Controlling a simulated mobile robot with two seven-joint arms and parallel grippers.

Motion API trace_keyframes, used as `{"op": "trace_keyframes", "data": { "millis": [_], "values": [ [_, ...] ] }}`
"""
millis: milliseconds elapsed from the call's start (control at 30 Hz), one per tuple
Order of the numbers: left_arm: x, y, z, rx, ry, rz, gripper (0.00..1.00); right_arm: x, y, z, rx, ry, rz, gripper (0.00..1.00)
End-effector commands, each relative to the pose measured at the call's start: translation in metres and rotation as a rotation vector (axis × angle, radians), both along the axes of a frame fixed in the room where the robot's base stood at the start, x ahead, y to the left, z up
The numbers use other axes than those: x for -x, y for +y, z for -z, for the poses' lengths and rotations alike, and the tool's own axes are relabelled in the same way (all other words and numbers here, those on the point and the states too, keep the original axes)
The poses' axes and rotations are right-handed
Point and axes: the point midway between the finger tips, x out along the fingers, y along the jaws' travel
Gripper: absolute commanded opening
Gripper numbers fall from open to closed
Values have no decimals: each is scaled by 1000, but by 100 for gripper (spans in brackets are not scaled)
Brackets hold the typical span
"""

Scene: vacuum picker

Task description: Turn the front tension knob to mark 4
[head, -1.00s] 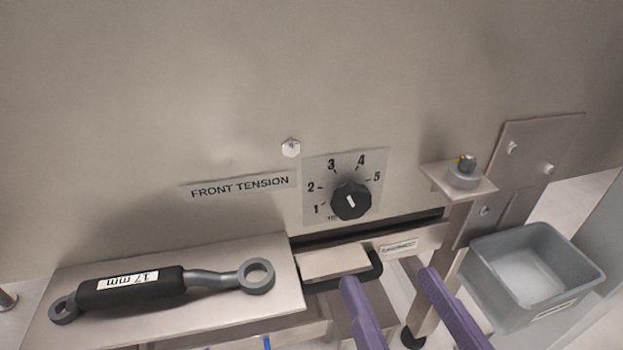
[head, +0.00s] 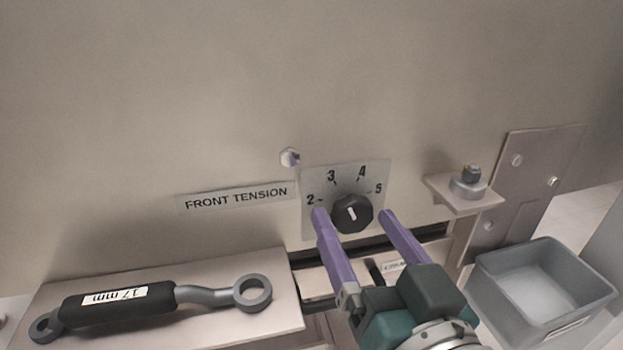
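The front tension knob (head: 352,213) is black and round with a white pointer line. It sits on a grey dial plate (head: 345,176) with numbers; 2, 3, 4 and 5 show, and mark 1 is hidden behind a finger. The white line tilts slightly left of straight up, roughly toward the 3. My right gripper (head: 352,214) has purple fingers, spread open, one on each side of the knob. A gap shows between the knob and the right finger; whether the left finger touches it I cannot tell. My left gripper is not in view.
A 17 mm ring wrench (head: 120,303) lies on a metal shelf (head: 215,318) at left. A "FRONT TENSION" label (head: 236,198) and a bolt head (head: 290,157) are left of the dial. A bracket with a bolt (head: 468,184) and a grey bin (head: 545,290) are at right.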

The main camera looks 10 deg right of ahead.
Motion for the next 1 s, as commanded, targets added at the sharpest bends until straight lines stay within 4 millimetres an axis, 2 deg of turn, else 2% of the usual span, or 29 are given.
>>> {"op": "trace_keyframes", "data": {
  "millis": [67,733,1000],
  "values": [
    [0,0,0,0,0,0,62,0,0,0,0,0,0,76],
    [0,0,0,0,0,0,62,0,0,0,0,0,0,0],
    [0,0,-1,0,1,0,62,0,0,0,-21,1,0,0]
  ]
}}
